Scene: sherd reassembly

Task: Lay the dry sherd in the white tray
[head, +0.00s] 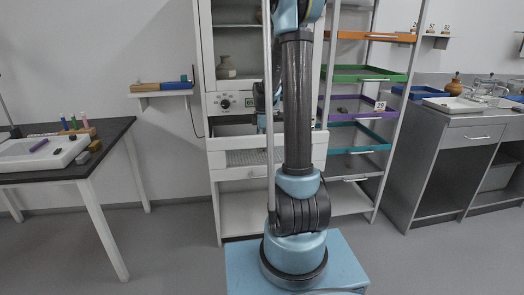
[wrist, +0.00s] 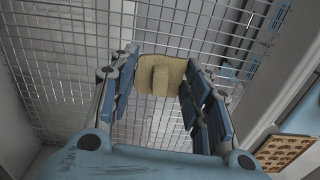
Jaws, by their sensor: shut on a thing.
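The tan sherd (wrist: 150,87) shows in the wrist view between the fingertips of my gripper (wrist: 161,80). The blue-padded fingers are shut on it, one at each side. A wire rack (wrist: 65,60) lies beyond it; I cannot tell whether the sherd touches the wires. In the head view, my arm hides most of the gripper and the sherd in front of the cabinet. A white tray (head: 453,105) lies on the right counter. A larger white tray-like basin (head: 15,158) is on the left table, with a purple piece on it.
The white cabinet (head: 213,130) has a dial and a pulled-out rack (head: 247,157). Coloured shelves, including a green one (head: 365,74), stand to its right. A blue tray (head: 413,91) and a brown pot (head: 453,86) are on the counter. Floor (head: 165,250) is clear at left.

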